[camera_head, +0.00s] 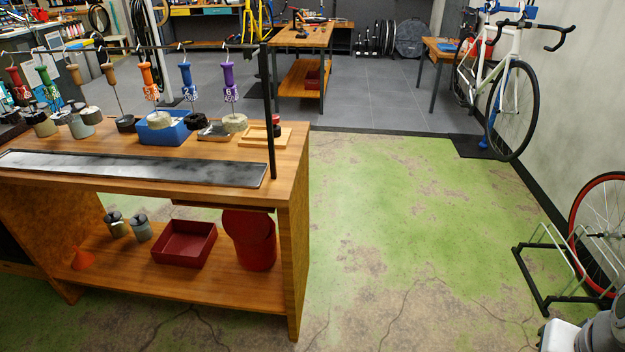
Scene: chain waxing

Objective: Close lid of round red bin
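The round red bin (259,257) stands on the lower shelf of the wooden workbench, at its right end beside the right leg. Its round red lid (243,222) shows at the top as a disc tilted steeply toward the camera, so it looks open rather than flat on the rim. The bench top's underside partly shades it, and the inside of the bin cannot be seen. My gripper is not in view; only a white and grey part of my arm shows in the bottom right corner.
The bench top (200,185) is close above the bin. Green floor (400,230) is clear right of the bench. A bike rack (560,265) stands far right.

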